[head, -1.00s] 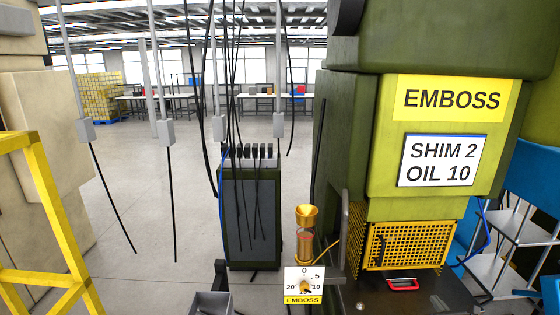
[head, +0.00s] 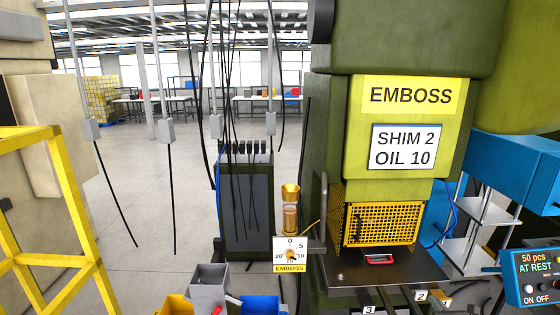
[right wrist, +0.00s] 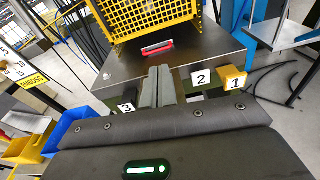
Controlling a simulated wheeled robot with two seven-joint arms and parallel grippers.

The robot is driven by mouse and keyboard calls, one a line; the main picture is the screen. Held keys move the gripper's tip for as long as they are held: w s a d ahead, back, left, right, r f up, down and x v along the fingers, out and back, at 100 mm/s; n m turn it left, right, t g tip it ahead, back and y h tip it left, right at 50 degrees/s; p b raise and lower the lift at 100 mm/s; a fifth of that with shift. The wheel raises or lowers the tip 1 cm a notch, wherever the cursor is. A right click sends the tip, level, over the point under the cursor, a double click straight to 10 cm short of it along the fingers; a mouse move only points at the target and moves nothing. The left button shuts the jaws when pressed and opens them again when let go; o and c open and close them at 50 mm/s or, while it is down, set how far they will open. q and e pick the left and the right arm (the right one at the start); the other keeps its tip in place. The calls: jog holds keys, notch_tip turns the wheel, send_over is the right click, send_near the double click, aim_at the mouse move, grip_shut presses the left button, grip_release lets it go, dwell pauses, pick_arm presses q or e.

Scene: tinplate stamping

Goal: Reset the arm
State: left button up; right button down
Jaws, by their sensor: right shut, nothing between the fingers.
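My right gripper (right wrist: 159,70) shows in the right wrist view as two grey fingers close together, shut and empty. It is over the front edge of the dark press table (right wrist: 195,48), between number plate 3 (right wrist: 126,107) and number plate 2 (right wrist: 201,78). In the head view only the bottom edge could hold it, near the plates, and it is hard to make out. The green press bears an EMBOSS sign (head: 411,95) and a SHIM 2 OIL 10 sign (head: 404,147). My left gripper is in neither view.
A yellow mesh guard (head: 382,224) and a red handle (head: 379,259) are at the press. Yellow (head: 174,305) and blue (head: 259,305) bins stand low left. A control box (head: 540,275) reads AT REST. A yellow frame (head: 62,170) stands left. Cables hang over open floor.

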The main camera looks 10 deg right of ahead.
jog(key=s+a+f+m+g+b, duration=0.1)
jog(key=s+a+f+m+g, duration=0.15)
jog(key=s+f+m, duration=0.5)
jog(key=s+a+f+m+g+h+b, duration=0.1)
jog(key=s+a+f+m+g+b, duration=0.2)
jog(key=f+m, duration=0.8)
jog(key=s+a+f+m+g, duration=0.25)
jog(key=s+f+m, duration=0.4)
jog(key=f, duration=0.65)
pick_arm(q)
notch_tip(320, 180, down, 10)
jog(key=b, duration=0.6)
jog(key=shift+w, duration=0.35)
pick_arm(e)
jog(key=s+a+f+m+g+y, duration=0.1)
jog(key=s+a+f+m+g, duration=0.1)
jog(key=s+a+f, duration=0.4)
jog(key=s+a+f+m+g+y, duration=0.1)
jog(key=s+a+f, duration=0.6)
jog(key=s, duration=1)
jog(key=s+a+f+m+g+y, duration=0.1)
jog(key=s+a+f+m+g, duration=0.1)
jog(key=s+a+f+g, duration=0.2)
jog(key=s+a+f, duration=0.3)
jog(key=s+a, duration=0.4)
jog(key=a, duration=0.1)
jog(key=shift+s+f+m, duration=0.15)
jog(key=shift+f+m, duration=0.05)
jog(key=shift+m, duration=0.2)
